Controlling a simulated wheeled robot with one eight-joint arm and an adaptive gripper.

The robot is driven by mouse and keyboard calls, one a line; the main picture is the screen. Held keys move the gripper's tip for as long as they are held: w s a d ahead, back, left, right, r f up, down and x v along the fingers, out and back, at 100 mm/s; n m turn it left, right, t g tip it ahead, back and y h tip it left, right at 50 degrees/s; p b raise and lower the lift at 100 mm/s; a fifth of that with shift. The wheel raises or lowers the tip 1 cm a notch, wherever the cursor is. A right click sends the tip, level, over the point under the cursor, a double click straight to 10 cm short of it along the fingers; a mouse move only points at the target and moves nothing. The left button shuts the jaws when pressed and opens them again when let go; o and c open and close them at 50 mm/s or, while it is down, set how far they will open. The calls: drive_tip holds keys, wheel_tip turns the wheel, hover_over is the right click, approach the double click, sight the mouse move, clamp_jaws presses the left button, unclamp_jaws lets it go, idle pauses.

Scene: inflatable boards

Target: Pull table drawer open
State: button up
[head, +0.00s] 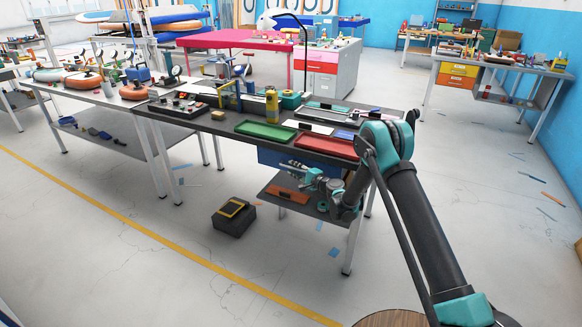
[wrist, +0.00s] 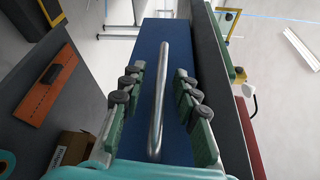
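The blue drawer (head: 272,157) sits under the right part of the dark-topped worktable (head: 216,125). Its front appears roughly in line with the table edge. In the wrist view the blue drawer front (wrist: 181,45) fills the middle, and a metal bar handle (wrist: 157,105) runs along it. My gripper (head: 297,167) is at the drawer front in the head view. In the wrist view my gripper (wrist: 158,82) is open, with one finger on each side of the handle. Gaps show between the handle and both fingers. The head view hides the handle behind my gripper.
A lower shelf (head: 263,187) under the drawer holds an orange-brown tool (wrist: 46,88) and a cardboard box (wrist: 72,148). A green tray (head: 266,132) and a red tray (head: 327,146) lie on top. A black box (head: 234,216) stands on the floor; floor in front is otherwise mostly clear.

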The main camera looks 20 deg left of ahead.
drive_tip(key=shift+a, duration=0.1)
drive_tip(key=shift+c, duration=0.4)
clamp_jaws()
